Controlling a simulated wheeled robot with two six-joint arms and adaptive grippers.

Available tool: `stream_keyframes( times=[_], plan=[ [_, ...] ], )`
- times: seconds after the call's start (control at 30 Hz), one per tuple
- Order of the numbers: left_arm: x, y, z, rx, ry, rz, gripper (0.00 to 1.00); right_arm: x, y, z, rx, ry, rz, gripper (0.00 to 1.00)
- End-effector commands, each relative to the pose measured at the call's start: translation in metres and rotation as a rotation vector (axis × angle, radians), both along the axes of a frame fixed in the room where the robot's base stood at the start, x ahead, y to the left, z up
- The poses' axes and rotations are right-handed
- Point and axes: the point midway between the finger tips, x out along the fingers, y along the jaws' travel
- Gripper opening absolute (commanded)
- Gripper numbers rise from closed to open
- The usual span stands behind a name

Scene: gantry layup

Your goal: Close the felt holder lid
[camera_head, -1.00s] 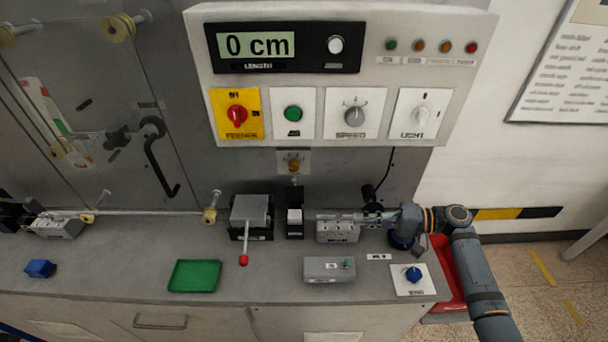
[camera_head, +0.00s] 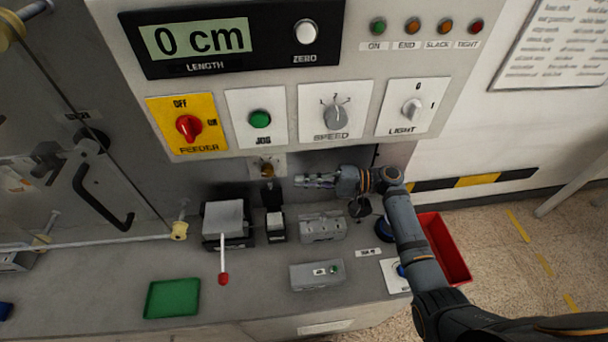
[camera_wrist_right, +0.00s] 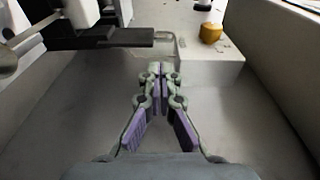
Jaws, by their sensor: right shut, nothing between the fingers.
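The small felt holder (camera_head: 276,232) is a black base with a white pad, standing on the bench between the lever press and a grey box. A black piece that looks like its lid (camera_head: 272,198) stands upright behind the pad, so the holder looks open. My right gripper (camera_head: 298,181) is shut and empty, pointing left, above and right of the holder and apart from it. In the right wrist view the shut fingertips (camera_wrist_right: 155,70) touch nothing; a black flat part (camera_wrist_right: 110,38), perhaps the lid, lies ahead to the left. My left gripper is not in view.
A lever press (camera_head: 222,220) with a red-tipped handle stands left of the holder, a grey box (camera_head: 322,228) right of it. A brass knob (camera_head: 267,171) sits on the panel wall near the fingertips. A green tray (camera_head: 172,299) and a grey switch box (camera_head: 318,274) lie in front.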

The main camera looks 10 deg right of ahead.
Motion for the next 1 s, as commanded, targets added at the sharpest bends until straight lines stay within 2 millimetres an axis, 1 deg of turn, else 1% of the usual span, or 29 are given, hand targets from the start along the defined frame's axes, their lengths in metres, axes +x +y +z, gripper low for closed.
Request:
stream_keyframes(
  times=[0.03, 0.2, 0.3, 0.4, 0.53, 0.73, 1.0],
  plan=[
    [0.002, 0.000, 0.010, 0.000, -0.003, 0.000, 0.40, 0.002, 0.012, 0.006, 0.005, 0.002, 0.001, 0.00],
    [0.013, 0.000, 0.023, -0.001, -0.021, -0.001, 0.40, 0.006, 0.042, 0.005, 0.003, 0.001, 0.002, 0.00],
    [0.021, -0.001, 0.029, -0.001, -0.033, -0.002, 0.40, 0.008, 0.055, 0.004, 0.002, 0.002, 0.000, 0.00],
    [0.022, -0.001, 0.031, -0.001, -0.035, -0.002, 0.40, 0.009, 0.063, 0.002, 0.001, 0.000, 0.000, 0.00],
    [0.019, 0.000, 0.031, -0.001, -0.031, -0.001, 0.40, 0.009, 0.067, 0.001, 0.000, 0.000, 0.000, 0.00],
    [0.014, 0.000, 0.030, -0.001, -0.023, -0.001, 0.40, 0.009, 0.067, 0.000, 0.000, 0.000, 0.000, 0.00],
    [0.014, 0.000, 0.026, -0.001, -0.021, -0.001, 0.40, 0.009, 0.067, -0.001, 0.000, -0.001, 0.000, 0.00]
  ],
)
